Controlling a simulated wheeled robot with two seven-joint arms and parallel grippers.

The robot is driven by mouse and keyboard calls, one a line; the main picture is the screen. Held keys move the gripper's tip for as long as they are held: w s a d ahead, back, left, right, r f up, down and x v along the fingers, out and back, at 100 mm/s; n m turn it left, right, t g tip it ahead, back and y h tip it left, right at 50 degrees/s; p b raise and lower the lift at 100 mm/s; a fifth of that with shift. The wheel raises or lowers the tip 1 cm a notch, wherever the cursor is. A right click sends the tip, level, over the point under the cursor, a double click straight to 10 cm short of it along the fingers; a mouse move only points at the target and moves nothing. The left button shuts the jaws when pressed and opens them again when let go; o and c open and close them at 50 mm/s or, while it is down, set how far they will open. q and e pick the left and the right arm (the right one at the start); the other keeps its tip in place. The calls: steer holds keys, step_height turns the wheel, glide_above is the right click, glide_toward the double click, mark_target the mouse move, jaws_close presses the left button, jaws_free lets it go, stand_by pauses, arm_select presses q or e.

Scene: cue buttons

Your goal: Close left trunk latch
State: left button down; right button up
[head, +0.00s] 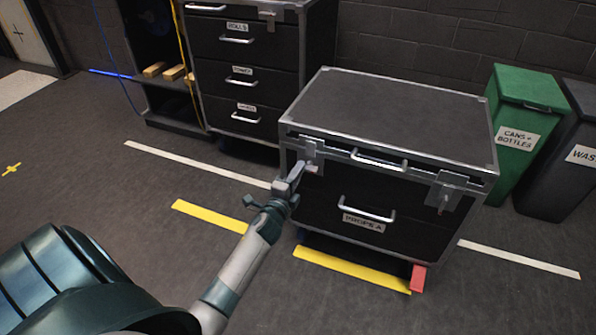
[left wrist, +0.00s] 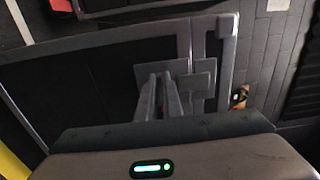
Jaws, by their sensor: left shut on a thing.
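The black trunk (head: 395,105) with silver edges stands right of centre in the head view, its lid down. A dark gap shows along the lid's front edge. The left trunk latch (head: 312,150) is a grey metal plate at the front left; the right latch (head: 443,192) is at the front right. My left gripper (head: 303,172) is at the left latch, shut on its lower part. In the left wrist view the fingers (left wrist: 160,92) reach the grey latch plate (left wrist: 198,80) and partly hide it. My right gripper is in neither view.
A drawer cabinet (head: 245,60) stands behind to the left. A green bin (head: 520,125) and a dark bin (head: 560,160) stand to the right. A red block (head: 418,278) is at the trunk's front right corner. The floor in front is clear, with yellow tape (head: 350,270).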

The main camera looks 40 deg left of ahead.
arm_select(q)
steer(key=shift+d+f, duration=0.35)
steer(key=shift+d, duration=0.2)
steer(key=c, duration=2)
jaws_free()
steer(key=shift+o, duration=0.4)
steer(key=shift+w+r, duration=0.1)
steer(key=shift+r, duration=0.05)
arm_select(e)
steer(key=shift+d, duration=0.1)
arm_select(q)
steer(key=shift+r, duration=0.1)
steer(key=shift+a, duration=0.15)
